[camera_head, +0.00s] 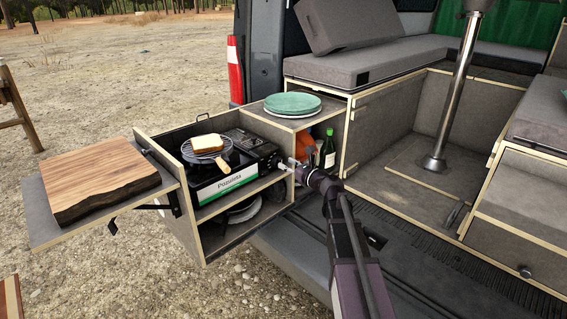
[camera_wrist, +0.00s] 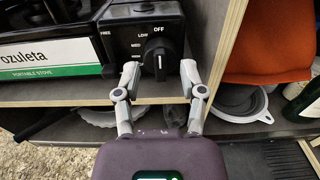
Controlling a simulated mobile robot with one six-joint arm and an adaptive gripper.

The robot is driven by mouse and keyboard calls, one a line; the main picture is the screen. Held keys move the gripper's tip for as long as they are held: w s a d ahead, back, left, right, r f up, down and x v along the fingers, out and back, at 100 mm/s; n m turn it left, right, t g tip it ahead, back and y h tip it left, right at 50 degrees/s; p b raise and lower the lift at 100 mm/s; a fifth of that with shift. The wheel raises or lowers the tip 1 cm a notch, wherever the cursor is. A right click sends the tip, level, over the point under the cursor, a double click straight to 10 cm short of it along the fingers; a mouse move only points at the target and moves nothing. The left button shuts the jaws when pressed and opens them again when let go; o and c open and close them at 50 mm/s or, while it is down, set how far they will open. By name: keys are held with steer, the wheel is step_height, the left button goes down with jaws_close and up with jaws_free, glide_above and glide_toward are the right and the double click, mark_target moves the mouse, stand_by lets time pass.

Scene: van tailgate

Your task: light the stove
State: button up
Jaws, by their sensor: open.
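The portable stove (camera_head: 224,179) sits in the pull-out kitchen box, with a slice of bread on a round grill (camera_head: 207,145) on top of it. No flame shows. In the wrist view, the black stove knob (camera_wrist: 159,54) is on the front control panel (camera_wrist: 140,28), marked OFF, LOW and MED. My gripper (camera_wrist: 160,76) is open, with one finger on each side of the knob's lower part. I cannot tell whether the fingers touch it. In the head view my gripper (camera_head: 290,163) is at the stove's right end.
A wooden cutting board (camera_head: 100,180) lies on the side shelf at left. Green plates (camera_head: 292,103) sit on the box top. A green bottle (camera_head: 328,149) and an orange item (camera_wrist: 268,45) are in the compartment right of the stove, behind a wooden divider (camera_wrist: 228,40).

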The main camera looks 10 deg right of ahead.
steer(key=shift+x, duration=1.1)
jaws_close()
